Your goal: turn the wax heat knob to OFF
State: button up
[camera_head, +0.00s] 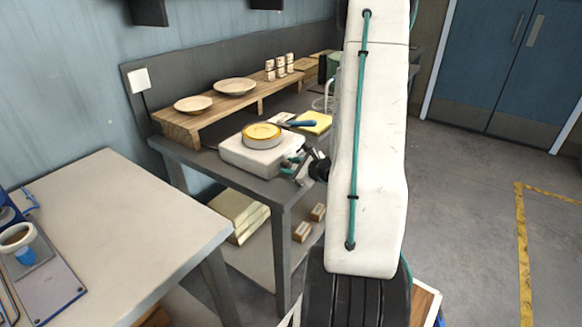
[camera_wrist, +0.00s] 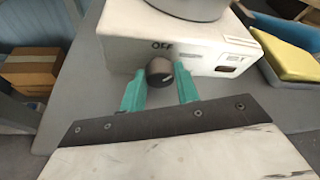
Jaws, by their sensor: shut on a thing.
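The wax heater is a white box (camera_head: 248,153) on the dark table, with a round pan of yellow wax (camera_head: 262,132) on top. In the wrist view its front face (camera_wrist: 125,60) carries the word OFF and a dark round knob (camera_wrist: 159,71) below that word. My gripper (camera_wrist: 160,88) has teal fingers, one on each side of the knob, and is shut on it. The knob's pointer direction is too small to tell. In the head view my gripper (camera_head: 297,163) is at the heater's front right, and the knob is hidden there.
A wooden shelf (camera_head: 185,122) with two plates stands behind the heater. Boxes (camera_head: 240,215) sit under the table. A pale table (camera_head: 120,215) is at the left; open floor is at the right.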

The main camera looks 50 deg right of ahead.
jog(key=shift+n+h, duration=0.3)
dwell(0.5)
jog(key=o, duration=0.9)
jog(key=shift+o, duration=0.2)
